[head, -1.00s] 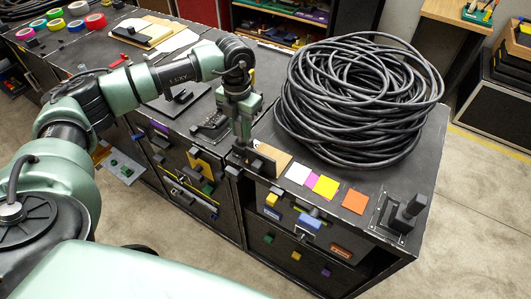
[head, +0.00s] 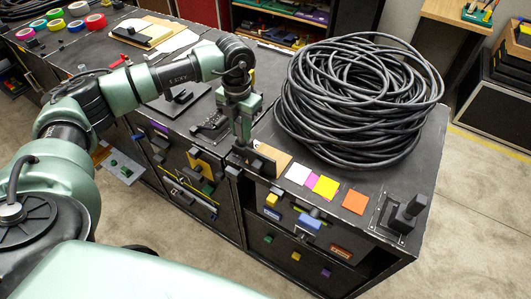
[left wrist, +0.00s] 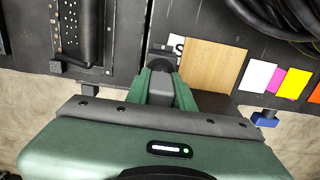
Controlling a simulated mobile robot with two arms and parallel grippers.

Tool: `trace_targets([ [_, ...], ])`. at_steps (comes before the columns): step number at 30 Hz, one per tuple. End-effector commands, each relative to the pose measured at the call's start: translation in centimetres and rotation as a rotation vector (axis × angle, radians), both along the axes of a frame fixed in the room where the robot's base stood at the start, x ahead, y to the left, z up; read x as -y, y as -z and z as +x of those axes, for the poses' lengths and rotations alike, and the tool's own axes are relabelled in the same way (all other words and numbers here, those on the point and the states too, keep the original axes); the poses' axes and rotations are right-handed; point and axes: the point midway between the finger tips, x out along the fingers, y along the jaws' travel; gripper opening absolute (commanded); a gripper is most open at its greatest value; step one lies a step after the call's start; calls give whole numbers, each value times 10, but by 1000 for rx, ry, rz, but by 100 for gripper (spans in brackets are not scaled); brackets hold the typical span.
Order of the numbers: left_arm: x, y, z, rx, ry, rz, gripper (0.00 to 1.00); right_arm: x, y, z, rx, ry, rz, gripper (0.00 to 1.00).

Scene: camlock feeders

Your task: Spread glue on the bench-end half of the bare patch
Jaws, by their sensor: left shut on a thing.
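The tan bare patch (head: 276,157) lies on the dark bench top near its front edge, left of the coloured squares. It also shows in the left wrist view (left wrist: 215,68), with its lower part covered by a dark block-like piece (left wrist: 215,104). My left gripper (head: 243,146) points down beside the patch's left side. In the left wrist view its green fingers (left wrist: 160,88) are shut on a dark grey tool (left wrist: 160,92). The tool's contact with the patch is unclear. No glue is distinguishable on the visible tan surface. My right gripper is out of view.
A large coil of black cable (head: 358,100) lies behind and right of the patch. White, magenta, yellow and orange squares (head: 325,187) lie to its right. A black bracket (head: 402,215) stands at the right corner. Drawers with coloured handles (head: 307,221) line the front.

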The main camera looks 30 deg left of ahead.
Motion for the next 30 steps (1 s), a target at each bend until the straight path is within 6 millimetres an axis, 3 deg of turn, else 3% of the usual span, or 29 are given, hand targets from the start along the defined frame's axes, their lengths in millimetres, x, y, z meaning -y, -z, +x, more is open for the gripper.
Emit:
trace_targets([
  [17, 0, -1, 0, 0, 0, 0, 0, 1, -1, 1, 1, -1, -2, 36],
  [30, 0, -29, 0, -1, 0, 0, 0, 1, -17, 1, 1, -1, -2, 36],
])
